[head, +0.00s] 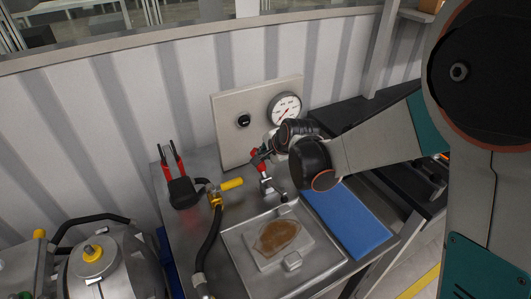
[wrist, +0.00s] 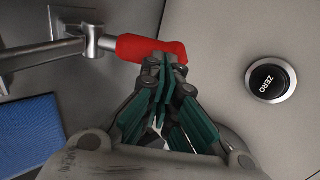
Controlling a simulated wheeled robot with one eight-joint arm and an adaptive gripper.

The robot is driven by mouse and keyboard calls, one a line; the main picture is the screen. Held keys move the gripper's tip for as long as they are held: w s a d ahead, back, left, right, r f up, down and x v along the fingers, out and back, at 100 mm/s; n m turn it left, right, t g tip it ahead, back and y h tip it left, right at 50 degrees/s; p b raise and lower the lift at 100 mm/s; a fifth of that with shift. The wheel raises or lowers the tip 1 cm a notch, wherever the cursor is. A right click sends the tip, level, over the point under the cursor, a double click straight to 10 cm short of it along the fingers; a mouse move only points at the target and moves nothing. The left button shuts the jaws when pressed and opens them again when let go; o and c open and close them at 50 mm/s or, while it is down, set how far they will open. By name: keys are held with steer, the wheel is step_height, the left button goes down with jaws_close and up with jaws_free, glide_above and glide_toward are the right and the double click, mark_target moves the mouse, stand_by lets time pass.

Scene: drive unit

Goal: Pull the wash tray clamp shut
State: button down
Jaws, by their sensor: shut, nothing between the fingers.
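The wash tray (head: 240,262) is a shallow metal tray on the bench, with a brown-stained block (head: 280,240) in it. The clamp (head: 267,186) stands at the tray's back edge, with its red handle (head: 262,166) raised. In the wrist view the red handle (wrist: 135,47) lies across the top, joined to a metal rod. My gripper (head: 258,154) is at the handle's upper end. In the wrist view my gripper (wrist: 165,72) is shut, with its fingertips beside or against the handle's end and nothing between them. The exact contact is hidden.
A panel behind the clamp carries a gauge (head: 285,109) and a black button (head: 244,120), marked ZERO in the wrist view (wrist: 270,80). A blue mat (head: 348,220) lies right of the tray. A hose with a yellow-handled valve (head: 231,184) and red-handled tool (head: 182,190) stand left.

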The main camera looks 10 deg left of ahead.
steer(key=shift+w+a+f+g+h+p, duration=0.25)
steer(key=shift+w+a+g+h+p, duration=0.15)
steer(key=shift+w+g+h, duration=0.15)
steer(key=shift+w+a+f+g+h+p, duration=0.25)
steer(key=shift+w+a+g+h, duration=0.15)
steer(key=shift+g, duration=0.25)
steer(key=shift+w+a+f+g+h, duration=0.25)
steer(key=shift+w+f+g+h, duration=0.15)
steer(key=shift+g, duration=0.2)
steer(key=shift+w+a+f, duration=0.15)
steer(key=shift+w+f, duration=0.1)
steer(key=shift+f, duration=0.05)
